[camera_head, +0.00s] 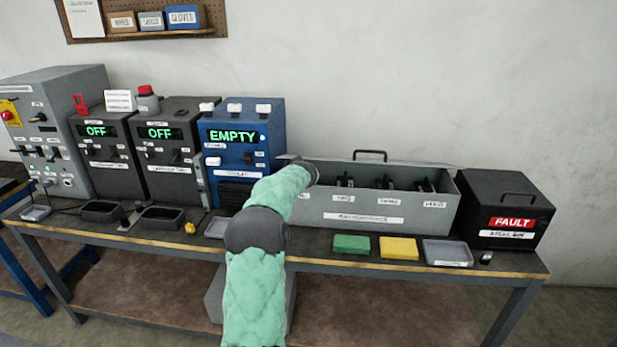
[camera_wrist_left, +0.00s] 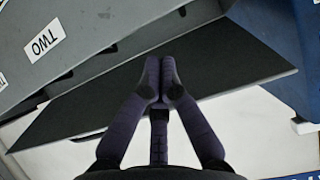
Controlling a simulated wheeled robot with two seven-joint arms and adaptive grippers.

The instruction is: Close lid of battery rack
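The battery rack is a long grey open-topped box (camera_head: 425,212) at the right of the bench in the head view, with several labelled slots and dark parts inside. Its lid is not clearly visible; a dark handle (camera_head: 370,153) rises above the back edge. My left arm reaches to the rack's left end and hides part of it; the gripper itself is hidden there. In the left wrist view, my left gripper (camera_wrist_left: 163,66) has its fingertips together, with nothing visible between them. They overlap a dark flat panel (camera_wrist_left: 215,60) beside a grey face labelled TWO (camera_wrist_left: 120,25). My right gripper is out of view.
A blue unit reading EMPTY (camera_head: 240,137) stands close left of the rack. A black FAULT bin (camera_head: 510,200) stands at its right. Green (camera_head: 351,244) and yellow (camera_head: 398,248) pads and a grey tray (camera_head: 447,254) lie in front, along the bench edge.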

